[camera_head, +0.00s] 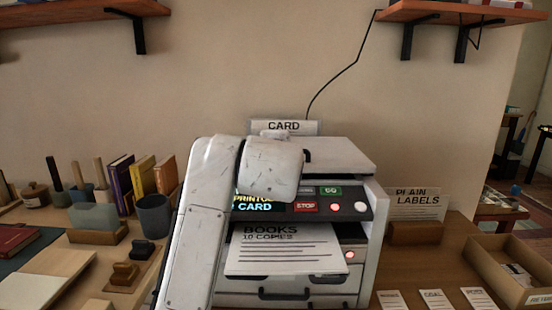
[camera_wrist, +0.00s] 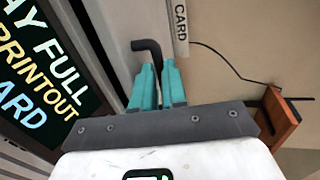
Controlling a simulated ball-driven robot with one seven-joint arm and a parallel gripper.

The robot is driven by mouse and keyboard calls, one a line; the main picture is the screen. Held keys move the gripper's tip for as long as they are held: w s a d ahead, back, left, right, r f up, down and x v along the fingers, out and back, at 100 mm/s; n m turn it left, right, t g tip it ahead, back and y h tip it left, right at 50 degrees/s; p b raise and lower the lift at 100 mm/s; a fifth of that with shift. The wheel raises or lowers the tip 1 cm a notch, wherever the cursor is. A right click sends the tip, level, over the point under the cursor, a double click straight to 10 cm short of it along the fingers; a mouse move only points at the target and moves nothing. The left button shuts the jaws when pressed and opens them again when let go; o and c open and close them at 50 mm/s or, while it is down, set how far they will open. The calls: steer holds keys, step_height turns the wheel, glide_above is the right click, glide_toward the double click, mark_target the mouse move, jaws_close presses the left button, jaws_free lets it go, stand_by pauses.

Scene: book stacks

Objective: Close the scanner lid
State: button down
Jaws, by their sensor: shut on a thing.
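The scanner (camera_head: 340,155) is the pale top part of the printer, left of the plain labels sign. Its lid looks low and almost flat, but my arm covers its left part, so I cannot tell whether a gap is left. My gripper (camera_wrist: 157,68) shows teal fingers in the wrist view, closed around a black bent lid handle (camera_wrist: 146,45). In the head view my gripper is hidden behind my white wrist link. A dark bit of the handle (camera_head: 307,155) shows just right of that link.
The printer panel has a lit screen (camera_head: 262,206) and a red stop button (camera_head: 305,207). A printed sheet (camera_head: 285,256) sticks out below. A card sign (camera_head: 284,127) stands behind. A grey cup (camera_head: 154,213) and books are left; an open wooden box (camera_head: 500,270) is right.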

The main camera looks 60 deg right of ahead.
steer(key=shift+a+f+b, duration=0.1)
steer(key=shift+f+b, duration=0.45)
steer(key=shift+f, duration=0.1)
steer(key=shift+s+f, duration=0.1)
steer(key=shift+f, duration=0.05)
steer(key=c, duration=1.4)
jaws_free()
steer(key=shift+c, duration=0.2)
steer(key=shift+a, duration=0.1)
steer(key=v, duration=1)
steer(key=shift+s+a, duration=0.2)
steer(key=shift+a, duration=0.1)
